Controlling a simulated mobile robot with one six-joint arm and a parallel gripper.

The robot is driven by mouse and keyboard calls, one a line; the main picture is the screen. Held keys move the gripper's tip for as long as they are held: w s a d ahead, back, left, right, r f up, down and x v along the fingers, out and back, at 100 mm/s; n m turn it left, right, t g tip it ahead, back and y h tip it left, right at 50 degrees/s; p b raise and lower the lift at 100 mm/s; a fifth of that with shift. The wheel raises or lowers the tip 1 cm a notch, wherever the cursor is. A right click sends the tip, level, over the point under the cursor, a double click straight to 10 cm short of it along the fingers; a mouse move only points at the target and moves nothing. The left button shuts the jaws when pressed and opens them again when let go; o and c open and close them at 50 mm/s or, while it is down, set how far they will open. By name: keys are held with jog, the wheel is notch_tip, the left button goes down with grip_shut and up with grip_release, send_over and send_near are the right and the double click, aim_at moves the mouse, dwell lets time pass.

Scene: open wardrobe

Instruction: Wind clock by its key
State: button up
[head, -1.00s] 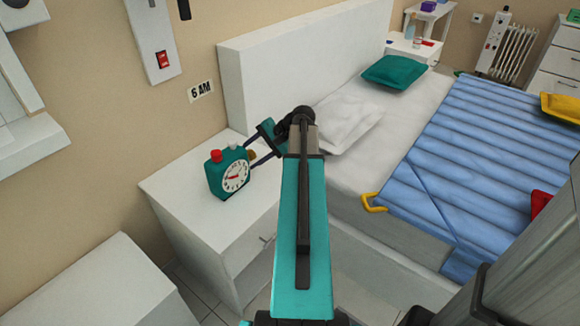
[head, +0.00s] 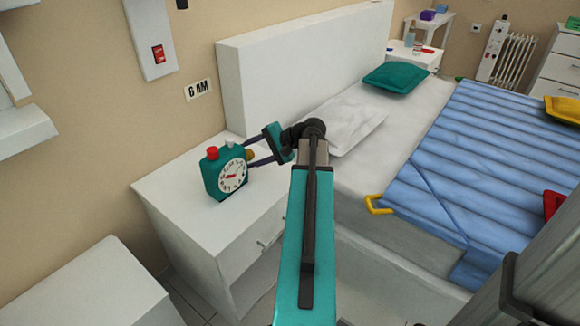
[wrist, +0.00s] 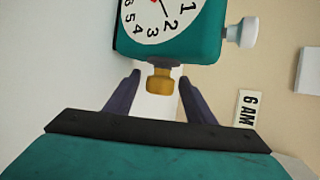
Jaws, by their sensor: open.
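The clock (head: 226,171) is teal with a white round dial, a red button and a white button on top. It stands upright on the white nightstand (head: 190,220). Its brass-coloured key (wrist: 160,79) sticks out of the clock's right side. My gripper (head: 252,153) comes from the right with its two dark fingers towards that side. In the wrist view my gripper is open, with one finger on each side of the key and a gap visible at both sides. The clock (wrist: 172,45) fills the top of that view, partly cut off.
A "6 AM" label (head: 198,89) and a red switch (head: 158,54) are on the wall behind. The bed with its white headboard (head: 300,75) stands right of the nightstand. A white cabinet (head: 85,290) is at the lower left. The nightstand top before the clock is clear.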

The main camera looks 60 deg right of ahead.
jog(key=shift+f+n+t+y+b, duration=0.1)
jog(key=shift+n+t+y+b, duration=0.2)
jog(key=shift+t+b, duration=1.6)
jog(key=shift+n+g+y+b, duration=0.15)
jog(key=shift+n+b, duration=0.2)
jog(key=shift+b, duration=3.35)
jog(key=shift+f+n+t+y+b, duration=0.1)
jog(key=shift+n+t+y+b, duration=0.2)
jog(key=shift+t+b, duration=1.65)
jog(key=shift+s+d+r+g+b, duration=0.15)
jog(key=shift+s+r+g+b, duration=0.25)
jog(key=shift+g, duration=0.4)
jog(key=shift+s+d, duration=0.15)
jog(key=shift+s, duration=0.2)
jog(key=p+v, duration=0.4)
jog(key=v, duration=0.7)
jog(key=shift+s, duration=0.1)
jog(key=shift+s+d, duration=0.1)
jog(key=shift+s, duration=0.65)
